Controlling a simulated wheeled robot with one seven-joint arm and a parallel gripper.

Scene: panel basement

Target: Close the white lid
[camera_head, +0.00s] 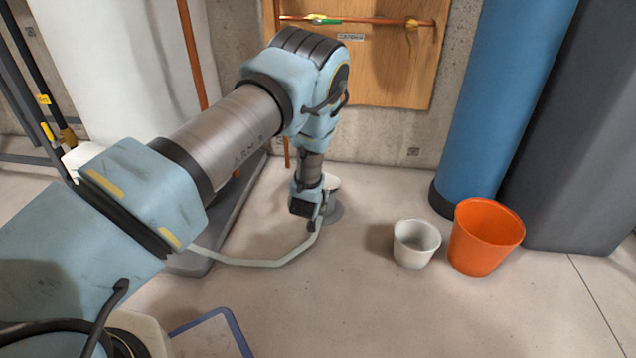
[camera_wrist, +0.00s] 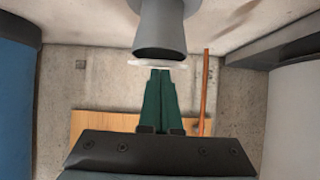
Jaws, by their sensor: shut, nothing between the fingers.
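A grey flared pipe (camera_wrist: 160,35) stands on the floor and appears upside down in the wrist view, with a dark opening at its wide end. The white lid (camera_wrist: 158,64) shows there as a thin, nearly edge-on strip just beyond the opening. In the head view the lid (camera_head: 332,182) and the grey pipe (camera_head: 335,212) are partly hidden behind my gripper (camera_head: 317,222). My gripper's green fingers (camera_wrist: 160,72) are together and empty, with their tips at the lid's edge. I cannot tell whether they touch it.
A white bucket (camera_head: 415,244) and an orange bucket (camera_head: 485,238) stand to the right. A pale hose (camera_head: 265,262) curves across the floor beside my gripper. A blue column (camera_head: 505,100) and a wooden wall panel (camera_head: 395,70) stand behind.

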